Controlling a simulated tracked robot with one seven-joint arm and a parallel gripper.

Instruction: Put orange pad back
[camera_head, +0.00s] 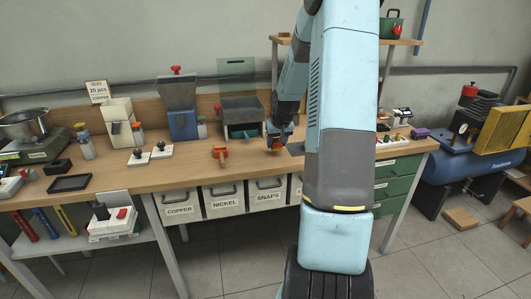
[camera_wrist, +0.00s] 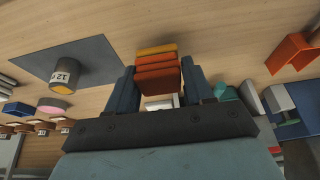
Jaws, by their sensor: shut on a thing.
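My gripper (camera_head: 278,133) is over the workbench, right of its middle, and is shut on an orange pad (camera_head: 274,143). In the wrist view the pad (camera_wrist: 158,72) sits between the two blue fingers (camera_wrist: 158,88). It shows as stacked orange bands with a yellow-orange far edge. A second orange piece (camera_head: 220,154) lies on the bench to the left of my gripper, apart from it. In the wrist view an open orange holder (camera_wrist: 292,54) is at the upper right. I cannot tell whether the held pad touches the bench.
A grey mat (camera_wrist: 100,50) with a cylinder (camera_wrist: 66,72) marked 12 lies beside my gripper. A dark machine with a green front (camera_head: 242,112) and a blue hopper machine (camera_head: 183,120) stand behind to the left. Bare wood (camera_head: 190,175) is free along the front. My arm hides part of the bench.

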